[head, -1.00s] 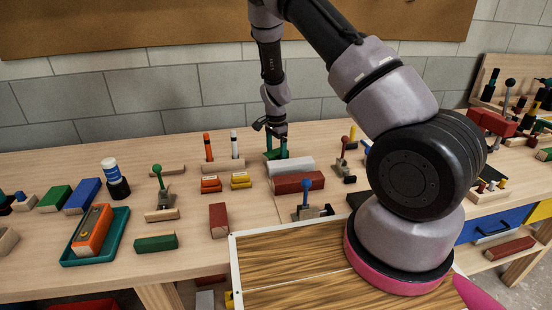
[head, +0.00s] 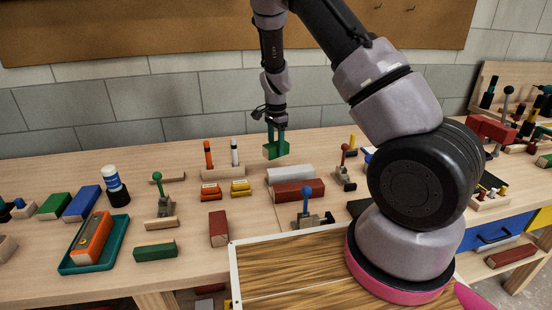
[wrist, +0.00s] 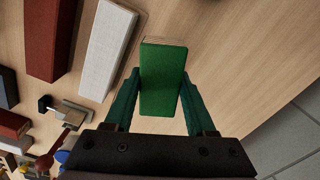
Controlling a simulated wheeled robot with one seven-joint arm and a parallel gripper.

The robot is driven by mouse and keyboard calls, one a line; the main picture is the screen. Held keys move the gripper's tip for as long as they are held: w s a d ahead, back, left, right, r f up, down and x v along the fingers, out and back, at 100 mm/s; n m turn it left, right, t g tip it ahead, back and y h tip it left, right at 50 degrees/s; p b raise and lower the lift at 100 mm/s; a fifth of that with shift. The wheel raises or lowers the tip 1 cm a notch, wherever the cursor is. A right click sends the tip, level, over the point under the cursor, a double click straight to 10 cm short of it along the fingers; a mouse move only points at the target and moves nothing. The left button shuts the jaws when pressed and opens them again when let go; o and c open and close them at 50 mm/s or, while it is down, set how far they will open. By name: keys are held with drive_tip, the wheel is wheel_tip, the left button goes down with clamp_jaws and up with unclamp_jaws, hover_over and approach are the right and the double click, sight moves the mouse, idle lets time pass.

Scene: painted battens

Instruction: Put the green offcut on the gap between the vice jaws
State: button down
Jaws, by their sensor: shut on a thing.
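My gripper (head: 276,140) is shut on the green offcut (head: 277,150), a short block with a bare wood end, and holds it above the bench behind the white and dark red battens. In the wrist view the green offcut (wrist: 163,82) sits between the two green fingers of my gripper (wrist: 160,92), with bare bench wood beneath it. A red vice-like tool (head: 490,123) stands at the far right of the head view, well apart from my gripper. The gap between its jaws is too small to make out.
A white batten (head: 290,175) and a dark red batten (head: 298,190) lie just in front of my gripper. Toggle clamps (head: 345,170) stand to the right. Other green blocks (head: 155,251) lie to the left. My arm hides part of the bench's right side.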

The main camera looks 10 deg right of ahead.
wheel_tip(320, 180, up, 3)
drive_tip(key=shift+f, duration=0.1)
drive_tip(key=shift+s+d+r, duration=0.1)
drive_tip(key=shift+d+r, duration=0.1)
drive_tip(key=shift+r, duration=0.05)
drive_tip(key=shift+s+d+n, duration=0.15)
drive_tip(key=shift+d+n, duration=0.2)
drive_tip(key=shift+n, duration=0.15)
drive_tip(key=s+d+f+n, duration=0.2)
drive_tip(key=s+d+n, duration=0.3)
drive_tip(key=d+n, duration=0.3)
drive_tip(key=n, duration=0.4)
drive_tip(key=shift+d+f, duration=0.2)
